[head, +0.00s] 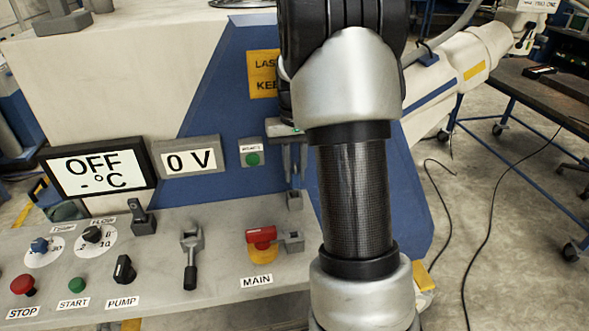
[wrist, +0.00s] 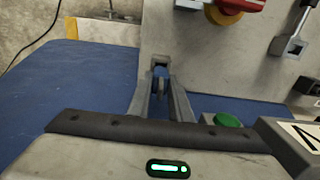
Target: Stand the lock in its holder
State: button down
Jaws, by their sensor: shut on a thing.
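My gripper (head: 294,178) points down over the back of the grey control panel, partly behind my own arm in the head view. Its narrow fingers close together at the tips in the wrist view (wrist: 160,88).
A grey lever with a black handle (head: 191,258) stands left of the MAIN switch. Knobs and buttons fill the panel's left side. The blue wall (head: 225,190) with a green button (head: 253,159) and the 0 V display (head: 188,160) rises behind.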

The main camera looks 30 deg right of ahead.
jog(key=shift+f+b, duration=0.85)
jog(key=shift+f, duration=0.65)
jog(key=c, duration=1.5)
grip_release()
jog(key=shift+c, duration=0.2)
notch_tip(320, 180, up, 18)
jog(key=p, duration=0.2)
jog(key=shift+f, duration=0.25)
jog(key=s+a+r+n+t+p, duration=0.25)
jog(key=s+a+r+p, duration=0.25)
jog(key=s+a+r, duration=0.5)
jog(key=s+a+f+t+p, duration=0.1)
jog(key=s+a+p, duration=0.1)
jog(key=s, duration=0.4)
jog(key=s+a+t+p, duration=0.1)
jog(key=s+a+t, duration=0.1)
jog(key=s+a, duration=0.3)
jog(key=shift+s+a+f+n+p, duration=0.15)
jog(key=shift+s+f+n+p, duration=0.25)
jog(key=shift+s, duration=0.3)
